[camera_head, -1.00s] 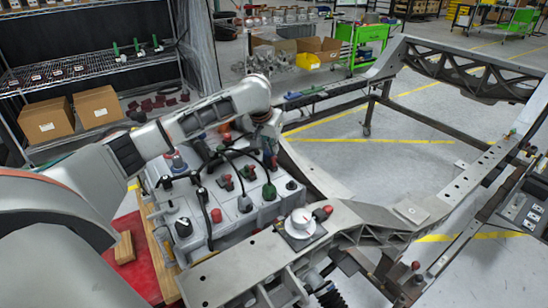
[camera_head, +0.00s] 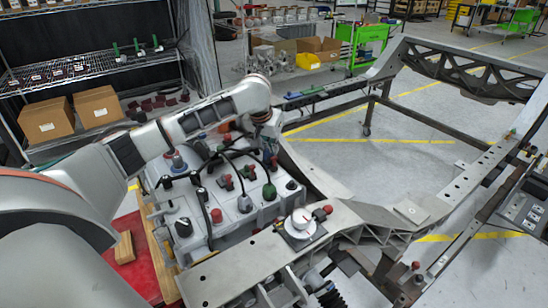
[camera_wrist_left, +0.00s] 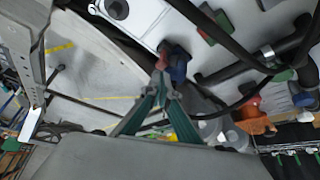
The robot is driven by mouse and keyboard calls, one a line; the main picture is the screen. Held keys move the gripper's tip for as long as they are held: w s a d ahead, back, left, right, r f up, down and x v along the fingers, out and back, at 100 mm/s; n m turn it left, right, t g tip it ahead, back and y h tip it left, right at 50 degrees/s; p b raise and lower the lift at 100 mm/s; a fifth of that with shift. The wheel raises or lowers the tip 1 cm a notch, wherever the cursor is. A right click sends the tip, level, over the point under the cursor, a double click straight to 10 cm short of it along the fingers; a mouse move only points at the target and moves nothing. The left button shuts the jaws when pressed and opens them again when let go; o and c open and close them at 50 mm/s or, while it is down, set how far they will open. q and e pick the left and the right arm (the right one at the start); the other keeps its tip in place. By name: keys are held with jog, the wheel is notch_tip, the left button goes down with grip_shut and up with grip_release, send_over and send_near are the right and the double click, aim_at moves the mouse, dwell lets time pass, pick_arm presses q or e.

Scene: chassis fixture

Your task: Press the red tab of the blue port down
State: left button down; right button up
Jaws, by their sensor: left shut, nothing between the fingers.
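The blue port (camera_wrist_left: 179,68) shows near the middle of the left wrist view, with its red tab (camera_wrist_left: 165,50) beside it. In the head view the red tab (camera_head: 274,162) shows small at the far right part of the grey box, and the blue body is hard to make out. My left gripper (camera_wrist_left: 160,68) is shut and empty. Its fingertips are right at the red tab in the wrist view; I cannot tell whether they touch it. In the head view the left gripper is largely hidden under my wrist. My right gripper is not in view.
The grey box (camera_head: 237,218) carries several plugs and black cables, including a green connector (camera_head: 269,191) and a blue-ringed plug (camera_head: 178,161). A metal chassis frame (camera_head: 235,272) with a white round knob (camera_head: 300,222) runs along its right side. An orange connector (camera_wrist_left: 254,119) is near the gripper.

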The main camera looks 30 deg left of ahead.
aim_at(274, 158)
pick_arm(q)
jog(key=shift+f, duration=1.25)
dwell(0.3)
jog(key=shift+r, duration=3.55)
